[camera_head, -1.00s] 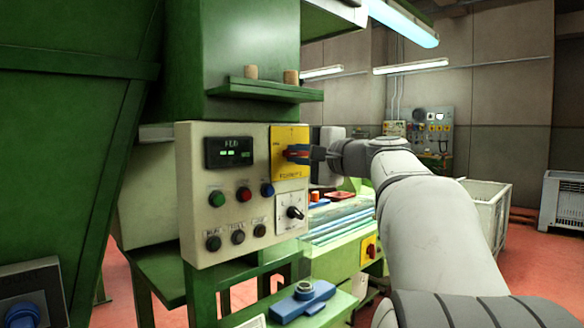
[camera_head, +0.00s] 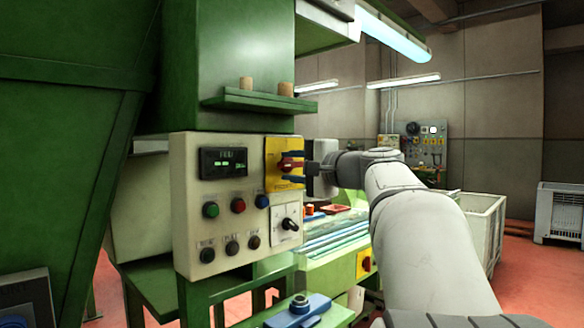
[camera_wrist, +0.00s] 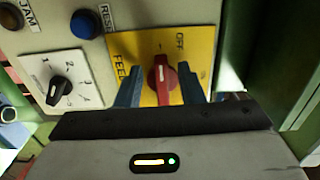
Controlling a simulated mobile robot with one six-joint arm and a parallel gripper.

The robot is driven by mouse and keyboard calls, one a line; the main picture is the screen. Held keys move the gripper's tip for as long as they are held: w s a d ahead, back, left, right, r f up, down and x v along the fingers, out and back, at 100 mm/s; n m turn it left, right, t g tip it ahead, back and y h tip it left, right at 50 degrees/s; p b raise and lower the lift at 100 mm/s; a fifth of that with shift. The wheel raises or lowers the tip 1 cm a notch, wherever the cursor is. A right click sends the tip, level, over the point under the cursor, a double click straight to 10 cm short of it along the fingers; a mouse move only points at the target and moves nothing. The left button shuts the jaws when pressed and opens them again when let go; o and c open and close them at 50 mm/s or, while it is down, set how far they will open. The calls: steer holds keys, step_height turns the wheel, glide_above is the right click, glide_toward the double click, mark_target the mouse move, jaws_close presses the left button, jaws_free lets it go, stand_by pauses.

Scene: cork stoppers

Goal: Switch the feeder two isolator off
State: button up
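The feeder isolator is a red rotary handle (camera_wrist: 163,80) on a yellow plate (camera_wrist: 118,45) on the grey control panel (camera_head: 185,215). The handle also shows in the head view (camera_head: 290,163), lying roughly level across the plate. In the wrist view its white pointer line points up, near a small mark beside the word OFF. My gripper (camera_wrist: 161,86) has its blue fingers on both sides of the handle. They are spread, with a gap showing on the left; I cannot tell whether the right finger touches. The handle's near end is partly hidden.
Below the plate is a black selector knob (camera_head: 290,224) on a white dial plate. A blue button (camera_head: 262,201), a red and a green button are close by. A green shelf (camera_head: 255,103) with two corks juts out above the panel.

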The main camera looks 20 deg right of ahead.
steer(key=v, duration=0.8)
steer(key=shift+r, duration=0.1)
stand_by(0.3)
